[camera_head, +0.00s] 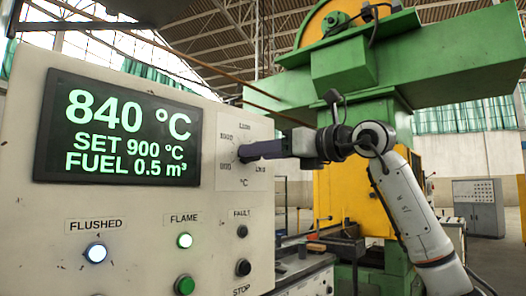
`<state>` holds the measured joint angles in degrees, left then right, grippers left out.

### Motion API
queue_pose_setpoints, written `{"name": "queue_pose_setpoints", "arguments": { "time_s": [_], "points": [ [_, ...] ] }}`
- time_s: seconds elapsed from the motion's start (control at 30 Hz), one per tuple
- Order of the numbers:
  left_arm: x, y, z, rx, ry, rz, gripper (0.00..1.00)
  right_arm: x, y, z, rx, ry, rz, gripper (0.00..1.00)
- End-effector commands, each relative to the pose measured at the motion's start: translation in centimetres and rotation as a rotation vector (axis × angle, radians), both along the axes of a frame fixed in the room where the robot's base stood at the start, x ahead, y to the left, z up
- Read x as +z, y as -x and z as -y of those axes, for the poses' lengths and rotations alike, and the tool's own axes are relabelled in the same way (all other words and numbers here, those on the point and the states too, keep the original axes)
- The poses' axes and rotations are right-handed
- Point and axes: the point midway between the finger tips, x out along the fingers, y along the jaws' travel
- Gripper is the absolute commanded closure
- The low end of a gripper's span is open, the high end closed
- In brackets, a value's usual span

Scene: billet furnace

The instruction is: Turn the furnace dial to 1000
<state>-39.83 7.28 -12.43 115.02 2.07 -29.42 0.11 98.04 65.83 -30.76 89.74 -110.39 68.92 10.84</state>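The furnace dial plate (230,181) is a pale square on the right part of the control panel, with numbers around it and a °C mark below. The display (120,132) reads 840 °C, SET 900 °C and FUEL 0.5 m³. My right gripper (243,153) comes in from the right, its grey-purple fingers level and their tips at the dial's centre. The fingers hide most of the dial knob and its pointer. Seen from the side, the fingers overlap, so their gap and grip do not show. My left gripper is not in view.
Below the display are the FLUSHED lamp (96,252), the FLAME lamp (184,240), a green button (184,285), the dark FAULT lamp (242,231) and a black button (243,267). A green and yellow press (350,190) stands behind my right arm. A grey cabinet (478,205) stands far right.

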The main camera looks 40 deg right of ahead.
Motion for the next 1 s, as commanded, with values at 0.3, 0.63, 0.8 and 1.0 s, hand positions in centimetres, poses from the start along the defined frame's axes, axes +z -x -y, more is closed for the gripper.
{"name": "queue_pose_setpoints", "arguments": {
  "time_s": [0.3, 0.63, 0.8, 1.0],
  "points": [
    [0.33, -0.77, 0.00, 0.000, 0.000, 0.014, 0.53, -0.02, -0.21, -0.03, 0.000, 0.001, 0.000, 0.54],
    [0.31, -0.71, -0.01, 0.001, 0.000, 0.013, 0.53, -0.02, -0.18, -0.02, 0.000, -0.002, 0.000, 0.91],
    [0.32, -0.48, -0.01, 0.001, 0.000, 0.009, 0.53, 0.01, -0.18, -0.03, 0.000, -0.028, -0.002, 0.91],
    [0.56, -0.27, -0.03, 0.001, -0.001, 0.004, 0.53, 0.02, -0.23, -0.02, 0.000, -0.124, -0.012, 0.91]
  ]
}}
